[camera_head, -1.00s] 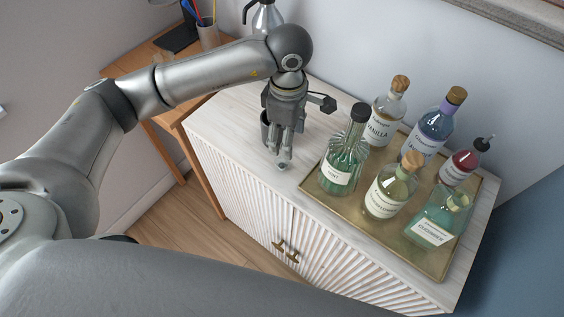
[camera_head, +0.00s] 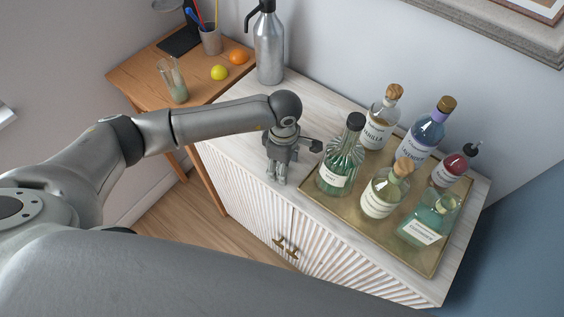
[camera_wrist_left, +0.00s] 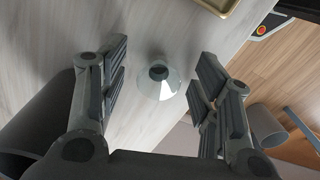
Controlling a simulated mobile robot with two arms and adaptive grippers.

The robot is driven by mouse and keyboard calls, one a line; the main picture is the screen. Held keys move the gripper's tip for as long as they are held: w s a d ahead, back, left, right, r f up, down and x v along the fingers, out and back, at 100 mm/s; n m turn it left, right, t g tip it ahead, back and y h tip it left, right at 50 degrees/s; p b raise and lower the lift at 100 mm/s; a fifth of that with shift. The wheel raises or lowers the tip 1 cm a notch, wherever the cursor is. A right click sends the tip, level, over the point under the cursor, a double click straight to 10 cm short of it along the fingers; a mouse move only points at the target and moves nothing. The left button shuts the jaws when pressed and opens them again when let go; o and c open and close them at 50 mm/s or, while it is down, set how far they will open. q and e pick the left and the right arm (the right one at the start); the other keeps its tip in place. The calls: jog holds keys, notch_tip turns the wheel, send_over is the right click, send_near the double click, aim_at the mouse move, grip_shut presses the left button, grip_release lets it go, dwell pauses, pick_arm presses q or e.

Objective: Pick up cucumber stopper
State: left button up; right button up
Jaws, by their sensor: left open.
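The cucumber stopper is a small clear glass piece with a flared rim and a dark round centre. It shows in the left wrist view (camera_wrist_left: 159,83), on the pale cabinet top between my spread fingers. My left gripper (camera_wrist_left: 162,72) is open and empty, pointing down at it with a gap on each side. In the head view my left gripper (camera_head: 277,179) is low over the cabinet's front left part, and its fingers mostly hide the stopper. The green cucumber bottle (camera_head: 421,231) stands at the tray's front right. My right gripper is not in view.
A brass tray (camera_head: 392,249) right of my gripper holds several bottles; the mint bottle (camera_head: 334,179) is nearest. A silver siphon (camera_head: 269,52) stands at the back. A wooden desk (camera_head: 140,75) at left holds a lemon (camera_head: 219,73), an orange (camera_head: 238,57) and a glass (camera_head: 174,84).

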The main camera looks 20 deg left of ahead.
pick_arm(q)
jog(key=c, duration=0.9)
jog(key=shift+o, duration=0.2)
